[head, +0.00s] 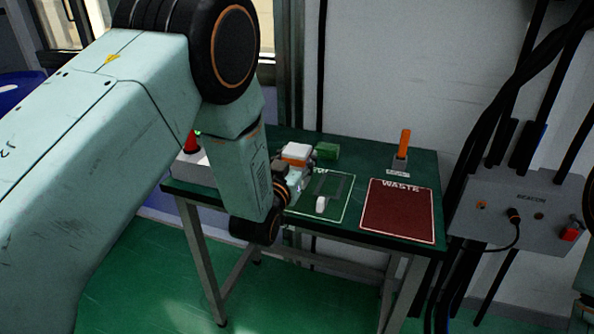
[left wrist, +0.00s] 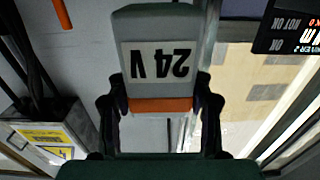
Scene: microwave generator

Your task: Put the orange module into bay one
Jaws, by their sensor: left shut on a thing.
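The orange module (left wrist: 162,40) is a pale grey block with an orange band and a "24 V" label, which reads upside down in the left wrist view. My left gripper (left wrist: 160,92) is shut on it, one dark finger on each side. In the head view the module (head: 296,151) shows white and orange above the table, at the left gripper (head: 297,170). My own arm hides part of the table there. I cannot make out a bay marked one. My right gripper is not in view.
The green table (head: 290,137) carries a green mat (head: 340,212) with a small white piece (head: 321,203), a green block (head: 326,150), a red WASTE mat (head: 400,211) and an orange upright piece in a holder (head: 404,143).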

